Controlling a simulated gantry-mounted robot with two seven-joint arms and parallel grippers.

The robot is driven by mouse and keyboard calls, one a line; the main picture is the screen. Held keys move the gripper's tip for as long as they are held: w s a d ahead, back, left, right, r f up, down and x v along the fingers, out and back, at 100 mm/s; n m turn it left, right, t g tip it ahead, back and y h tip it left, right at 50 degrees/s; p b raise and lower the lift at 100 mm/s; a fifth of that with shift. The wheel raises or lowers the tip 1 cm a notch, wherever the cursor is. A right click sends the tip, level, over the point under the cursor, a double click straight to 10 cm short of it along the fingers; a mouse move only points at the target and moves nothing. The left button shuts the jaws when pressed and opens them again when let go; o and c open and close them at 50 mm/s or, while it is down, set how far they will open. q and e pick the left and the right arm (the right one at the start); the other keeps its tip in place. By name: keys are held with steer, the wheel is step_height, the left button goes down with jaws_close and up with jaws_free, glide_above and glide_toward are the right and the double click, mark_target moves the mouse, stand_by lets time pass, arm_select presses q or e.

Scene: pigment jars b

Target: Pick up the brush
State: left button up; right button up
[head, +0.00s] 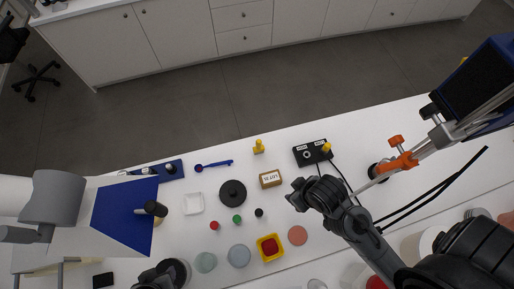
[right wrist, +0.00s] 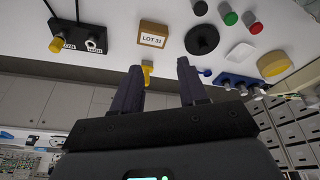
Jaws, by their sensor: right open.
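No thing in view is plainly a brush. A thin blue long-handled tool (head: 213,164) lies on the white table in the head view; I cannot tell whether it is a brush or a scoop. A small yellow piece (head: 258,146) stands to its right, and in the right wrist view this yellow piece (right wrist: 147,70) shows between my fingertips, farther off. My right gripper (head: 296,196) is open and empty, right of the black disc and below the LOT 31 block. Its open fingers (right wrist: 159,68) also show in the right wrist view. A dark part at the bottom edge may be my left gripper (head: 164,273); its jaws are unclear.
The LOT 31 block (head: 270,179), black disc (head: 232,193) and black connector box (head: 313,152) stand on the table. A yellow tray (head: 259,243), several round lids and a white dish (head: 193,203) lie around. An orange clamp stand (head: 402,161) is at right, with cables nearby.

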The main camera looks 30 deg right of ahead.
stand_by(0.5)
steer(key=shift+o, duration=1.4)
